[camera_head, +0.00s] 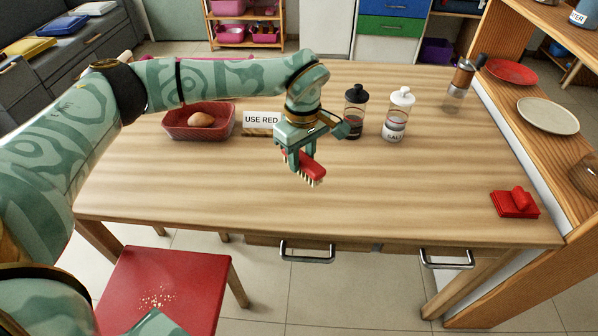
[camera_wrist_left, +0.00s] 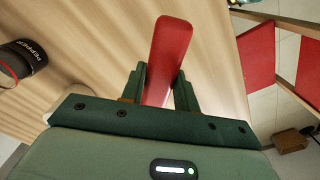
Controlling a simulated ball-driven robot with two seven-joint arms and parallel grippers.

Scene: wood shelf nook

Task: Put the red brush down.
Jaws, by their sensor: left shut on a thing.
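The red brush (camera_head: 312,170) has a red back and pale bristles facing down. My left gripper (camera_head: 298,158) is shut on it over the middle of the wooden table (camera_head: 400,200). The brush tilts a little, and I cannot tell whether its bristles touch the table. In the left wrist view the red brush (camera_wrist_left: 170,55) sticks out from between the two dark green fingers of my left gripper (camera_wrist_left: 160,85). My right gripper is not in view.
A red basket (camera_head: 180,128) with a bread roll, a "USE RED" sign (camera_head: 262,119), a pepper shaker (camera_head: 355,110) and a salt shaker (camera_head: 396,118) stand behind. A red stool (camera_head: 160,290) with crumbs stands in front. The table's front middle is clear.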

